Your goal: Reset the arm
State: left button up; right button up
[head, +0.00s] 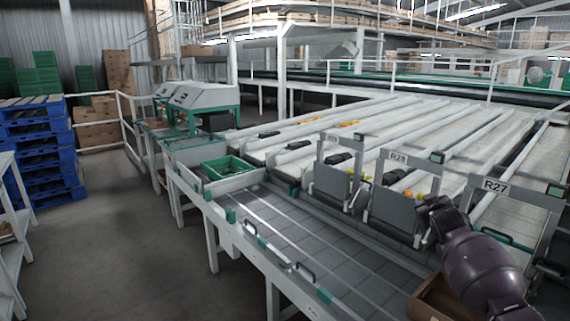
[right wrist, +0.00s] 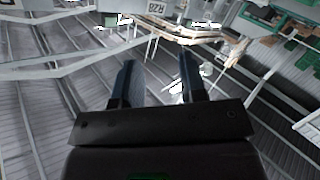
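My right arm comes in at the lower right of the head view, dark and raised in front of the sorting lanes near the R27 sign (head: 494,186). Its fingers cannot be made out there. In the right wrist view my right gripper (right wrist: 156,80) shows two dark blue fingers spread apart with nothing between them. That view is tilted and looks across the hall towards the roof and walls. My left gripper is not in either view.
A grey roller table (head: 290,225) runs along the front of the lanes, with a green crate (head: 229,168) at its far end. A brown cardboard box (head: 428,303) is at the lower right, beside my arm. Blue pallets (head: 40,150) are stacked at the left. The floor (head: 130,240) between is clear.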

jog(key=s+a+f+g+y, duration=0.1)
jog(key=s+a+f, duration=0.3)
jog(key=s+f, duration=0.9)
jog(key=s+a+f+g+y, duration=0.2)
jog(key=s+a+f, duration=0.2)
jog(key=s+f, duration=0.85)
jog(key=s+a+f+g, duration=0.1)
jog(key=s+a+f, duration=0.1)
jog(key=s, duration=0.7)
jog(key=s+a+f, duration=0.2)
jog(key=s+f, duration=0.1)
jog(key=s, duration=0.5)
jog(key=s+a+r+m+p, duration=0.1)
jog(key=s+r, duration=0.1)
jog(key=s, duration=0.4)
jog(key=s+a+r+m+p, duration=0.1)
jog(key=s+r, duration=0.1)
jog(key=s, duration=0.5)
jog(key=shift+s+a+r+g, duration=0.25)
jog(key=shift+s+a+g, duration=0.05)
jog(key=shift+s, duration=0.1)
jog(key=shift+c, duration=1.2)
jog(key=shift+f, duration=0.15)
grip_shut()
jog(key=shift+d, duration=0.1)
